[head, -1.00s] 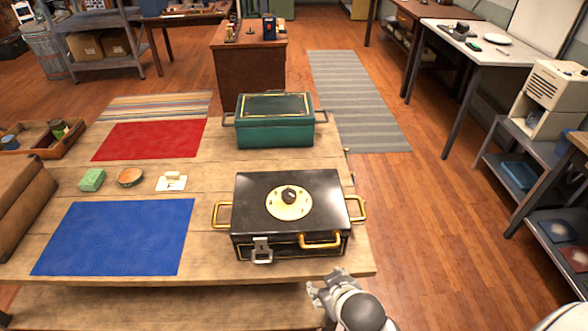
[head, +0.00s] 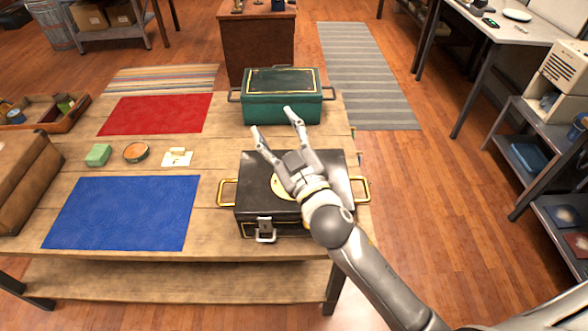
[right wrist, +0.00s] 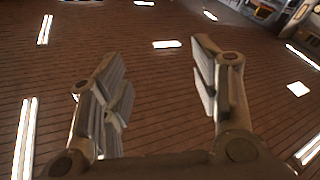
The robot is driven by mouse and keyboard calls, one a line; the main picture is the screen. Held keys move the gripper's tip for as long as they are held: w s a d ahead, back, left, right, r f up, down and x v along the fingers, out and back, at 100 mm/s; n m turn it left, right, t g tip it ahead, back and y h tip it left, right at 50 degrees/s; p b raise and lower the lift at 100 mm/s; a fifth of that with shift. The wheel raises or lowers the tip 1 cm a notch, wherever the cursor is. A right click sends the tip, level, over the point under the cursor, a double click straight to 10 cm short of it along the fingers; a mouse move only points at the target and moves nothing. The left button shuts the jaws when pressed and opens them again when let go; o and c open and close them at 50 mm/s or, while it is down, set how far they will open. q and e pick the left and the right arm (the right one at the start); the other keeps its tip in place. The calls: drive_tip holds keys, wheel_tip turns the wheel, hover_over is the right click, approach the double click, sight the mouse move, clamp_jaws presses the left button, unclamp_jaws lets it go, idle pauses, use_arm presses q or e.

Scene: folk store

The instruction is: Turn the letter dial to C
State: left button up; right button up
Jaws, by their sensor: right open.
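The black box (head: 257,177) with gold handles and a front latch stands on the wooden table, near its right end. A cream round dial plate (head: 281,187) on its lid shows only in part. The dial knob and its letters are hidden behind my right gripper (head: 272,122). That gripper is open and empty, with its fingers spread above the box and pointing toward the green box in the head view. My left gripper is not in view.
A green box (head: 282,98) stands behind the black box. A blue mat (head: 122,213), a red mat (head: 156,114), a green block (head: 98,155), a round tin (head: 136,152) and a small card holder (head: 177,157) lie to the left.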

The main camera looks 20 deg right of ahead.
drive_tip(key=a+r+n+y, duration=0.7)
drive_tip(key=a+y, duration=0.1)
drive_tip(key=s+a+f+n+g+y, duration=0.2)
drive_tip(key=a+f+n+g+y, duration=0.1)
drive_tip(key=a+n+g, duration=0.45)
drive_tip(key=s+a+f+n+g+y, duration=0.1)
drive_tip(key=a+f+n+g+y, duration=0.15)
drive_tip(key=a+n+g, duration=0.5)
drive_tip(key=w+d+f+n+g+h, duration=0.1)
drive_tip(key=d+f+n+g+h, duration=0.3)
drive_tip(key=d+f+h, duration=0.15)
drive_tip(key=w+d+f+m+h, duration=0.1)
drive_tip(key=w+d+m+h, duration=0.15)
drive_tip(key=d+h, duration=0.6)
drive_tip(key=w+d+f+m+h, duration=0.1)
drive_tip(key=w+d+m+h, duration=0.15)
drive_tip(key=d, duration=1.15)
drive_tip(key=shift+n+g, duration=0.4)
drive_tip(key=shift+n, duration=0.2)
drive_tip(key=f+p, duration=0.1)
drive_tip(key=f, duration=0.2)
drive_tip(key=f+p, duration=0.1)
drive_tip(key=f, duration=0.2)
drive_tip(key=f+p, duration=0.1)
drive_tip(key=f, duration=0.2)
drive_tip(key=shift+a+f, duration=0.35)
drive_tip(key=shift+f, duration=0.45)
